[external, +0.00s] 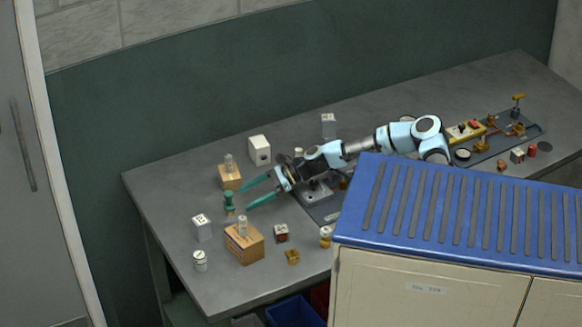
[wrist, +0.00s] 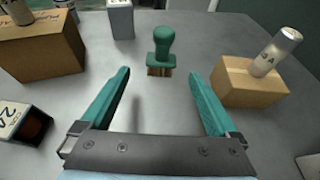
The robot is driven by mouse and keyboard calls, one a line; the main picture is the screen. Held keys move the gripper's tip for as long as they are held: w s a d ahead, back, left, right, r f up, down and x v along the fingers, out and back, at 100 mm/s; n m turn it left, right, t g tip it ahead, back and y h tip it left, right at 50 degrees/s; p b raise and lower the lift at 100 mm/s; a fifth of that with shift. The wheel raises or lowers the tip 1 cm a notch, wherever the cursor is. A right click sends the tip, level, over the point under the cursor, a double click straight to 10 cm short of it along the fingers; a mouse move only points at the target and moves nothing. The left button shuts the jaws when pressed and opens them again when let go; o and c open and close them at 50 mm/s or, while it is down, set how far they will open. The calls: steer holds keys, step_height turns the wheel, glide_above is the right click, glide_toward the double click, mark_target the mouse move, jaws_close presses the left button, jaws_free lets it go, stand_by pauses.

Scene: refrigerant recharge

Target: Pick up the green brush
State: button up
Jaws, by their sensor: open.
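The green brush (external: 229,202) stands upright on the grey table, with its rounded green handle up and tan bristles down. In the wrist view the brush (wrist: 162,50) is ahead of my fingertips, roughly centred between them. My gripper (external: 244,191) is open and empty, its two green fingers reaching left toward the brush. In the wrist view my gripper (wrist: 160,75) has its fingers wide apart. The brush is not between the fingers; a short gap of bare table lies before it.
A white box (external: 201,228) is to the left. The blue-topped cabinet (external: 455,215) fills the right foreground.

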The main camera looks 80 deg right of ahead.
mark_target(233, 204)
steer(key=shift+w+a+f, duration=0.2)
steer(key=shift+w+a, duration=0.2)
steer(key=shift+w, duration=0.15)
steer(key=shift+w+a+p, duration=0.2)
steer(key=shift+w+p, duration=0.1)
steer(key=shift+p, duration=0.05)
steer(key=p+x, duration=0.2)
steer(key=x, duration=0.1)
steer(key=shift+w+a, duration=0.1)
steer(key=shift+w, duration=0.2)
steer(key=shift+w+a+f, duration=0.15)
steer(key=shift+w+f, duration=0.2)
steer(key=shift+f, duration=0.05)
steer(key=c, duration=1.5)
